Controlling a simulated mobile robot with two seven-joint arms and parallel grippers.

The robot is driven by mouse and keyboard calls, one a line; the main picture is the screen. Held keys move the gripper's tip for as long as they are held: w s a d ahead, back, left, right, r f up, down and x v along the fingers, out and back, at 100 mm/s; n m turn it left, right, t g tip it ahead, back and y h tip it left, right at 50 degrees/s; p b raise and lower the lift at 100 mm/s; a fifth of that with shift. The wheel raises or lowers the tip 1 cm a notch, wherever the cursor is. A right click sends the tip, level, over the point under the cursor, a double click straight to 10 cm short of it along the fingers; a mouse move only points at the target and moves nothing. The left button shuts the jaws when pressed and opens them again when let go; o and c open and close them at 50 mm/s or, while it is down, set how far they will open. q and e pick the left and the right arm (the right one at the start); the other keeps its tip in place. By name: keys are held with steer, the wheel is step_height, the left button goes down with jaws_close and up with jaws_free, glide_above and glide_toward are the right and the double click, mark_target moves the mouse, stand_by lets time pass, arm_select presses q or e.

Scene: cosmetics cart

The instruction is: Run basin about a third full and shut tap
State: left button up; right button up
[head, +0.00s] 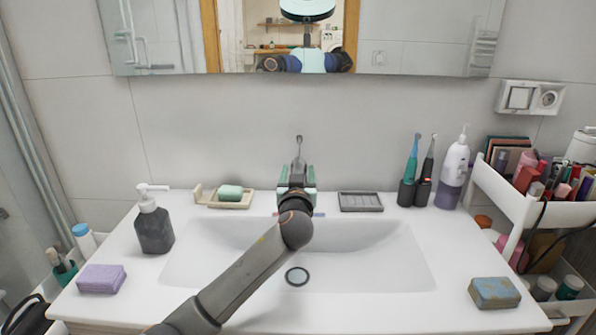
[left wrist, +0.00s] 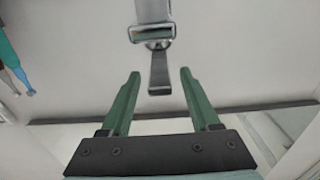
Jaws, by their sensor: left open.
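The white basin (head: 375,268) is set in the counter, with a round dark-ringed drain (head: 296,277) at its middle. I see no water in it. The grey metal tap stands behind the basin; its thin upright lever (head: 299,141) shows above my left gripper (head: 297,178), which hides the tap's body and spout. In the left wrist view the tap (left wrist: 155,32) enters from the top edge. Its lever (left wrist: 159,75) lies between the green fingers of my open left gripper (left wrist: 158,73), with a gap on each side. Touch is not visible. My right gripper is out of view.
A soap dish (head: 241,205) with green soap and a dark tray (head: 360,208) flank the tap. A dark pump bottle (head: 154,230) and purple sponge (head: 101,279) stand left. Toothbrushes (head: 407,185), a white-purple bottle (head: 452,175), a blue sponge (head: 494,292) and a loaded cart (head: 504,196) are right.

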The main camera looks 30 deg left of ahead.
arm_select(q)
steer(key=shift+w+a, duration=0.15)
steer(key=shift+w, duration=0.05)
jaws_close()
stand_by(0.5)
stand_by(0.9)
